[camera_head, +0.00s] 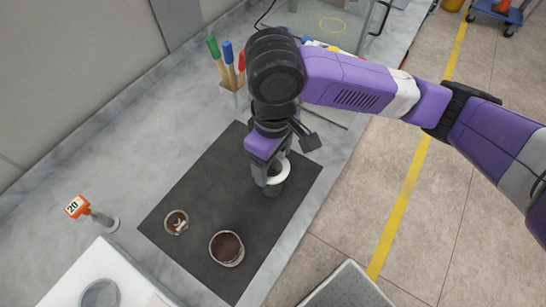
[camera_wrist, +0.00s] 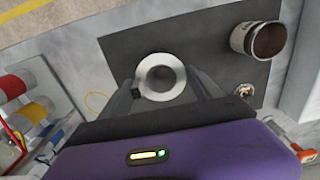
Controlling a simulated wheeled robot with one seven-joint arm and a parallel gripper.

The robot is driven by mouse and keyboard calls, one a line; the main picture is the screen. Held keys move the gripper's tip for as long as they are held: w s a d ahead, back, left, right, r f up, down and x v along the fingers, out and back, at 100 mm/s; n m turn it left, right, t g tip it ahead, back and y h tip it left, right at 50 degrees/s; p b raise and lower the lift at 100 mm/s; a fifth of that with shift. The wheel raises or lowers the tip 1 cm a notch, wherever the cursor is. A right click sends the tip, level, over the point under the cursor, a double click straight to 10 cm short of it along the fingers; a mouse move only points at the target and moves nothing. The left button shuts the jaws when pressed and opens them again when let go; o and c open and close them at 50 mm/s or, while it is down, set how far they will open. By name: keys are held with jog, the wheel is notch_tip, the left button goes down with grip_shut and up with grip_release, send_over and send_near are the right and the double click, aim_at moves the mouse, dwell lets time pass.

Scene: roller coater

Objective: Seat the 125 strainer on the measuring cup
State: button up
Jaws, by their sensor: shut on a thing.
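My gripper (camera_head: 266,172) is over the far right part of the dark mat, shut on a white-rimmed round piece (camera_head: 284,171), which looks like the strainer. In the wrist view the same piece (camera_wrist: 161,68) shows as a pale ring with a grey centre, between the two fingers of my gripper (camera_wrist: 163,88). No marked measuring cup can be made out, and the "125" is not readable.
A brown-filled can (camera_head: 227,249) with a pale label (camera_wrist: 238,38) and a small cup (camera_head: 176,222) stand on the dark mat (camera_head: 195,258). An orange "20" tag (camera_head: 76,207) stands at left. A brush holder (camera_head: 236,98) is behind my arm.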

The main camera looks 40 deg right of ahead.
aim_at(273, 168)
jog(key=shift+f+b, duration=0.7)
jog(key=shift+f, duration=0.3)
jog(key=shift+f, duration=0.35)
jog(key=c, duration=0.7)
jog(key=shift+s+f+b, duration=0.1)
jog(key=shift+f+b, duration=0.25)
jog(key=shift+b, duration=0.1)
jog(key=shift+r, duration=0.15)
jog(key=o, duration=2.1)
jog(key=shift+r+p, duration=0.1)
jog(key=shift+p, duration=0.2)
jog(key=shift+r, duration=0.1)
notch_tip(273, 168, up, 8)
jog(key=shift+f, duration=0.2)
